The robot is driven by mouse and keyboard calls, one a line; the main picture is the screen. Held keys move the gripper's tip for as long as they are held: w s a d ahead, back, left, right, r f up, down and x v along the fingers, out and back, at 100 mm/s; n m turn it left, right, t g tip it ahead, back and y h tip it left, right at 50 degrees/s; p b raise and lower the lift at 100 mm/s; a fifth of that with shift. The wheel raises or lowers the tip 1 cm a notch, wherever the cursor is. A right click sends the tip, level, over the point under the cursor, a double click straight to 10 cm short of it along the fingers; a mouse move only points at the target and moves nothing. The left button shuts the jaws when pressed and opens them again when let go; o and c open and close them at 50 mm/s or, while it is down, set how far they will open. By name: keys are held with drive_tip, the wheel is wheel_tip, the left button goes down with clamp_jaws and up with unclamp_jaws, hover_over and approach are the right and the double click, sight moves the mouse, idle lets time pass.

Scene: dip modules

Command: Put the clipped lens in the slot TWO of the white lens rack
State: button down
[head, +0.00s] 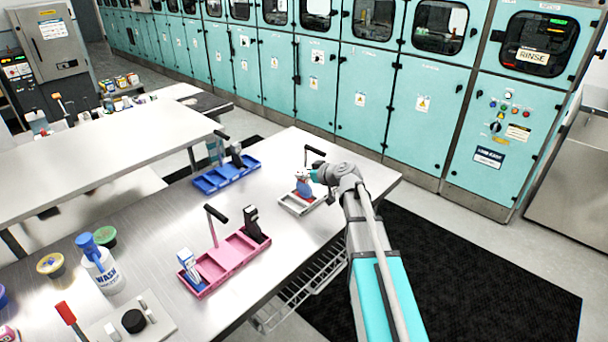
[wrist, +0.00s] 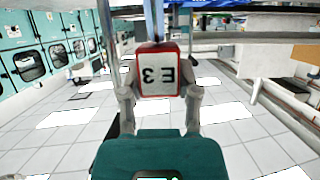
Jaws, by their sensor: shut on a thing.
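The white lens rack (head: 289,206) stands near the far right part of the steel table, with a black upright handle (head: 314,151). My gripper (head: 311,176) is over the rack. It is shut on the clipped lens (head: 304,188), which looks blue with some red low down in the head view. In the wrist view my gripper (wrist: 161,98) has its two fingers on either side of a red-edged clip with a white face (wrist: 158,75) and dark characters upside down. The lens's lower end is at the rack; I cannot tell whether it is in a slot, or which one. Slot marks are not readable.
A pink rack (head: 229,257) with a white-and-blue piece and a dark piece stands front left. A blue rack (head: 212,182) with a dark piece stands behind it. A white WASH bottle (head: 100,270) and tubs are at the left. The table between the racks is clear.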

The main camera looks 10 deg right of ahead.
drive_tip(key=shift+f, duration=0.15)
drive_tip(key=shift+c, duration=1.7)
unclamp_jaws()
drive_tip(key=shift+r, duration=0.25)
drive_tip(key=p+v, duration=0.4)
drive_tip(key=v, duration=0.8)
drive_tip(key=shift+p, duration=0.35)
drive_tip(key=shift+f, duration=0.1)
